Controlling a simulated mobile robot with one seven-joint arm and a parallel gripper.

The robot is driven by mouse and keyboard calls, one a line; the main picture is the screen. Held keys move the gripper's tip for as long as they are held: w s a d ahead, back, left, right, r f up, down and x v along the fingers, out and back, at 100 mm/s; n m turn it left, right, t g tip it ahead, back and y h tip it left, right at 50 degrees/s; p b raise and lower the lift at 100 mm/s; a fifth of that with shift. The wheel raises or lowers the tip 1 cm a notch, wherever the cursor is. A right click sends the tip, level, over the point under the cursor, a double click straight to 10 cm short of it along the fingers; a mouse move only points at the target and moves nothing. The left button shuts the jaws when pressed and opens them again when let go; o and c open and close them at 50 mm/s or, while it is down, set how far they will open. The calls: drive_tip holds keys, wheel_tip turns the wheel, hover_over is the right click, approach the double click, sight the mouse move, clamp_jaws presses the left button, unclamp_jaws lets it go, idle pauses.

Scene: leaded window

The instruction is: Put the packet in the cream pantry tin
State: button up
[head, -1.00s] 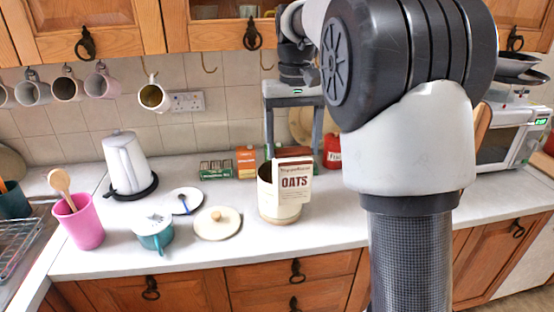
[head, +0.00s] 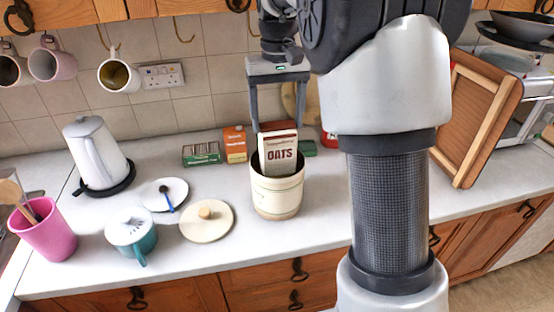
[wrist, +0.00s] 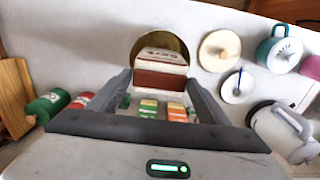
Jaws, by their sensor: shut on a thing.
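The packet (head: 281,153), a white and red-brown box marked OATS, stands nearly upright in the mouth of the cream pantry tin (head: 277,193). Its lower end is hidden behind the tin's front rim; its upper part sticks out above. My gripper (head: 280,127) is above the tin, shut on the packet's upper end with a finger on each side. In the wrist view the packet (wrist: 161,68) lies between the fingertips (wrist: 159,80), against the tin's dark round opening (wrist: 177,44). Whether the packet touches the tin's floor cannot be seen.
The tin's round cream lid (head: 207,221) lies left of it, with a teal cup (head: 133,236), a saucer with a blue spoon (head: 163,194) and a white kettle (head: 97,153) further left. Small boxes (head: 235,144) stand behind. A wooden frame (head: 476,117) leans at the right.

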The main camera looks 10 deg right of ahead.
sight(278, 160)
wheel_tip(278, 160, down, 13)
drive_tip(key=shift+r+b, duration=0.15)
drive_tip(key=shift+b, duration=0.15)
drive_tip(key=o, duration=1.7)
drive_tip(key=shift+f, duration=0.2)
drive_tip(key=shift+o, duration=0.2)
drive_tip(key=shift+r, duration=0.15)
